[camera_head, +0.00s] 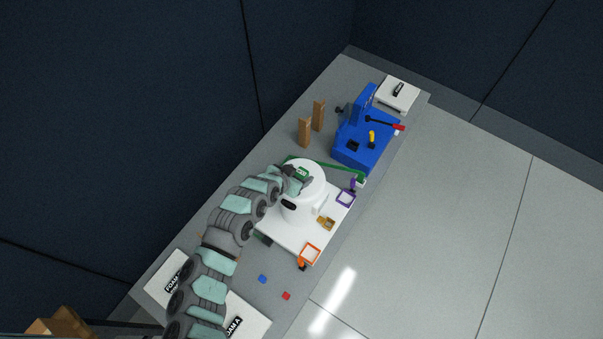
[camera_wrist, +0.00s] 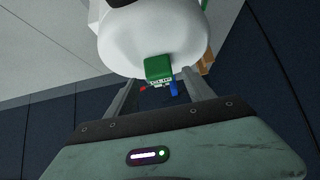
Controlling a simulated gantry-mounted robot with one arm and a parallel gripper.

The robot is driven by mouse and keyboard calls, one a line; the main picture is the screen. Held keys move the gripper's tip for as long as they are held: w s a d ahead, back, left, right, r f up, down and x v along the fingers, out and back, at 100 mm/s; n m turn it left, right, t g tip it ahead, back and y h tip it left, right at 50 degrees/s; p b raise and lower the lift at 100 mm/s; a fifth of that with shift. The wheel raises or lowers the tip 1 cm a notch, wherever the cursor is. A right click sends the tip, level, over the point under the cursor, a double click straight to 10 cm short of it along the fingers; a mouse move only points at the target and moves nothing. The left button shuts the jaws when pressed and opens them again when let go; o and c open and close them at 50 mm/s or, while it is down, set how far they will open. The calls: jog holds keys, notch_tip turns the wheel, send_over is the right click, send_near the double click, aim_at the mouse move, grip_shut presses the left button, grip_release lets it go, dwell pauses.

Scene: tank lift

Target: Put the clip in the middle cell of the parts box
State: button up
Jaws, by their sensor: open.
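I cannot tell for sure which thing is the clip. A green block (camera_wrist: 158,68) with a small lettered label sits against the white rounded tank (camera_wrist: 150,35) in the wrist view; a green piece (camera_head: 302,173) shows on the tank's top in the head view. My gripper (camera_wrist: 158,84) is open, its fingers either side of the green block; contact cannot be told.
A blue fixture (camera_head: 352,157) and wooden posts (camera_head: 305,132) stand beyond the tank. Small blue (camera_head: 263,279) and red (camera_head: 286,296) blocks lie on the grey bench.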

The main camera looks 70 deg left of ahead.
jog(key=shift+x, duration=0.9)
jog(key=shift+w+a+f, duration=0.2)
jog(key=shift+w+f, duration=0.05)
jog(key=shift+w, duration=0.05)
jog(key=shift+c, duration=0.2)
grip_shut()
